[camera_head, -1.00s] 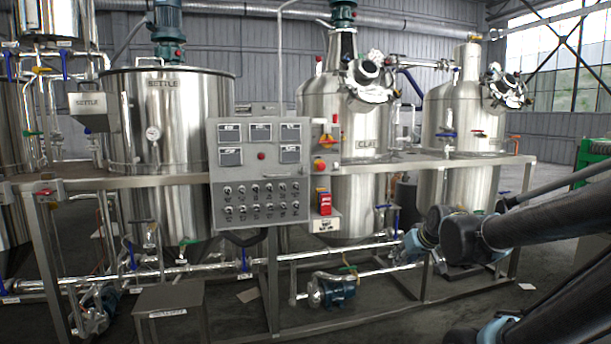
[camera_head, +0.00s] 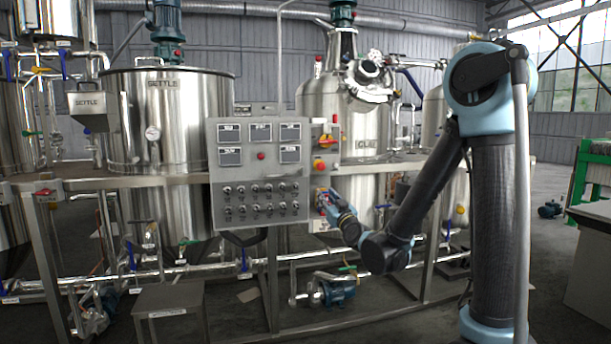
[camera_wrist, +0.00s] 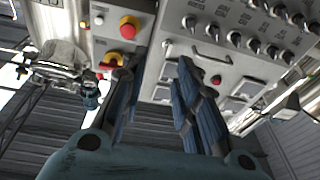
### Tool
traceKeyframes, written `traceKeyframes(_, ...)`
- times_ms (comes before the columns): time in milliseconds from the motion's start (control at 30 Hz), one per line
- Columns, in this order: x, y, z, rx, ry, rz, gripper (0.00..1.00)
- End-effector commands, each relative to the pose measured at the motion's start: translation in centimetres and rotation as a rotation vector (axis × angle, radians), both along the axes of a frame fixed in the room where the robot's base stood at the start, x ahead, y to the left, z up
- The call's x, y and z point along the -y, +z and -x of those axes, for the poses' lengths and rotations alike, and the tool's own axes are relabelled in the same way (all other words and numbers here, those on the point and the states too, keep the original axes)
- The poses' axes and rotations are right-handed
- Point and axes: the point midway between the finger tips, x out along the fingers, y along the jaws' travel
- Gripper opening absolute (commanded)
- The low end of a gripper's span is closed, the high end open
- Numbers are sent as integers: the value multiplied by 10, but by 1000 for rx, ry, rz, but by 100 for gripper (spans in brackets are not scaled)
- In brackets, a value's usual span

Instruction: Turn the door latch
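The grey control panel (camera_head: 261,175) hangs on the frame in front of the tanks. A red and yellow switch handle (camera_head: 326,141), which may be the latch, is on its right side; in the wrist view a red-orange piece (camera_wrist: 113,59) shows behind my left finger. I cannot tell for certain which part is the latch. My gripper (camera_head: 329,204) is at the panel's lower right side, below the red emergency button (camera_head: 319,164). In the wrist view my gripper (camera_wrist: 160,62) is open and empty, its fingers apart before the panel's edge. Contact is unclear.
The red button on its yellow base (camera_wrist: 128,27) sits close by the left fingertip. Rows of black knobs (camera_wrist: 213,32) cover the panel face beside the right finger. Steel tanks (camera_head: 165,110) stand behind, and a steel rail (camera_head: 130,182) runs across the front.

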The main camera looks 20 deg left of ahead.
Motion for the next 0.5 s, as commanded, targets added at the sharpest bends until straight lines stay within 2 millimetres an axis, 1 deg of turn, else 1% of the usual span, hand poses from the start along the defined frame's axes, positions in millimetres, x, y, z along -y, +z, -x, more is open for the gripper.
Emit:
traceKeyframes(33, -11, 0, 3, 26, -2, -24, 28)
traceKeyframes(200, -28, 1, 11, 95, -29, -93, 28)
traceKeyframes(367, -34, 1, 16, 125, -47, -129, 28)
traceKeyframes(500, -38, 3, 13, 133, -53, -137, 28)
